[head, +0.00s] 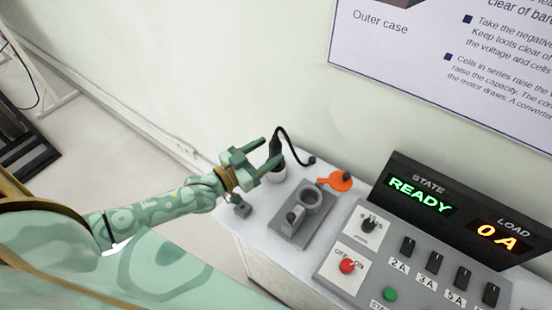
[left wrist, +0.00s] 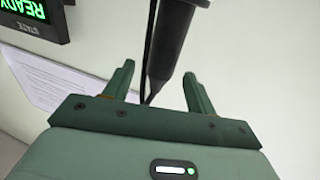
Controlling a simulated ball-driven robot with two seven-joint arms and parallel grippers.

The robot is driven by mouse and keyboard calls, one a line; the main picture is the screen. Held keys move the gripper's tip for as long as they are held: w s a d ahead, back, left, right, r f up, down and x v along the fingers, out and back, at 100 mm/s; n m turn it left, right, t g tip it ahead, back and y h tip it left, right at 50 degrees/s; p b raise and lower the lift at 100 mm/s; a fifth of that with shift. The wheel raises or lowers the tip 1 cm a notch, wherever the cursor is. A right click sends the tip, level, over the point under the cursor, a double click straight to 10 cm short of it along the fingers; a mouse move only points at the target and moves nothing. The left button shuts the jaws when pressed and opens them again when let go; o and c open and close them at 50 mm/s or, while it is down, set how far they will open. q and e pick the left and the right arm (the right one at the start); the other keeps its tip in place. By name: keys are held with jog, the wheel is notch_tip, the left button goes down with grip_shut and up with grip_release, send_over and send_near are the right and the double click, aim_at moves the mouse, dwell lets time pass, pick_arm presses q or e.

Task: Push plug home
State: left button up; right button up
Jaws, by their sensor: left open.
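The plug's lower end is hidden. My right gripper is not in view.
An orange piece (head: 338,182) lies behind the socket fixture. A control panel (head: 410,268) with a red knob, a green button and several black switches stands at the right. The display (head: 465,210) reads READY and 0 A. The wall is close behind.

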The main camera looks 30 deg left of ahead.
pick_arm(q)
jog(key=shift+w+d+r, duration=0.1)
jog(key=shift+w+d, duration=0.2)
jog(key=shift+w, duration=0.3)
jog(key=x, duration=0.4)
jog(key=shift+w+r+b, duration=0.1)
jog(key=shift+w+b, duration=0.2)
grip_shut()
